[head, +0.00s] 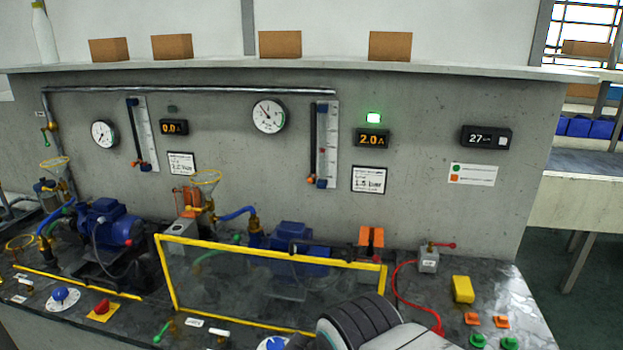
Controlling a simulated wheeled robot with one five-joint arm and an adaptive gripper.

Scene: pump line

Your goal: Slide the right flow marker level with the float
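The right flow meter (329,140) is an upright white scale with a dark tube on the back wall, right of the middle. A small orange piece (311,180), apparently the right flow marker, sits low at the left side of the tube, beside the blue bottom fitting (322,183). A tiny reddish spot in the tube, about halfway up, may be the float; it is too small to be sure. The orange piece is lower than that spot. My gripper is not in view; only a black and white part of my arm shows at the bottom edge.
A yellow-framed clear guard (275,250) stands before the right pump (290,235), below the meter. A red cable (402,295) and a yellow block (463,289) are on the bench to the right. The left flow meter (144,133) hangs farther left.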

